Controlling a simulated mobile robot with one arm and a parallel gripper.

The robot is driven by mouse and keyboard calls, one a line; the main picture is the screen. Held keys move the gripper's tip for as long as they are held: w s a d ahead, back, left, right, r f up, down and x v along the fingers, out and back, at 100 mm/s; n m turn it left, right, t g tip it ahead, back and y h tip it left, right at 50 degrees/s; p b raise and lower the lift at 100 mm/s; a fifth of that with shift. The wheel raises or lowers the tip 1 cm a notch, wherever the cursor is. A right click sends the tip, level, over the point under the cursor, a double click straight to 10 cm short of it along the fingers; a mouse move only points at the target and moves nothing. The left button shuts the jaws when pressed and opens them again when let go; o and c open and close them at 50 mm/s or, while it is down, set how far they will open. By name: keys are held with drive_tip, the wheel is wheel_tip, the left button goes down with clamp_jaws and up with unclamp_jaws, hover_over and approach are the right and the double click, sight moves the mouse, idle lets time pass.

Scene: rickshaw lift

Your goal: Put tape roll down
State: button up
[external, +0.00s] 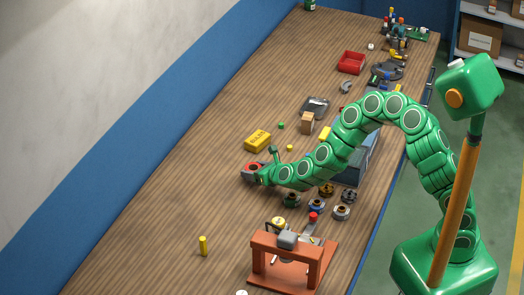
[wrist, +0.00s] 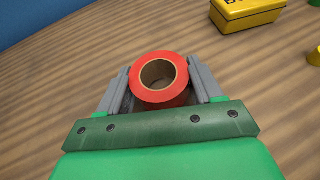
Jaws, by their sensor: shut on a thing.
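A red tape roll (wrist: 159,97) with a brown cardboard core is between the two grey fingers of my gripper (wrist: 159,88) in the wrist view. The fingers are shut on its sides, and its open core faces the camera. In the external view the tape roll (external: 251,169) shows as a small red shape at the end of my green arm, partly hidden by my gripper (external: 257,174). It is at or just above the wooden table (external: 170,190); I cannot tell whether it touches the surface.
A yellow box (external: 257,140) lies just beyond my gripper. An orange frame (external: 288,245) and several small round parts are to the right. The table's left side is mostly clear, along the blue-banded wall.

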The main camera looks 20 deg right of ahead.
drive_tip(key=shift+f, duration=0.8)
drive_tip(key=o, duration=1.1)
drive_tip(key=shift+f, duration=0.1)
drive_tip(key=shift+c, duration=0.2)
drive_tip(key=shift+s+r, duration=0.15)
drive_tip(key=shift+r, duration=0.05)
drive_tip(key=shift+v, duration=5.85)
drive_tip(key=shift+d, duration=0.1)
drive_tip(key=shift+r, duration=0.15)
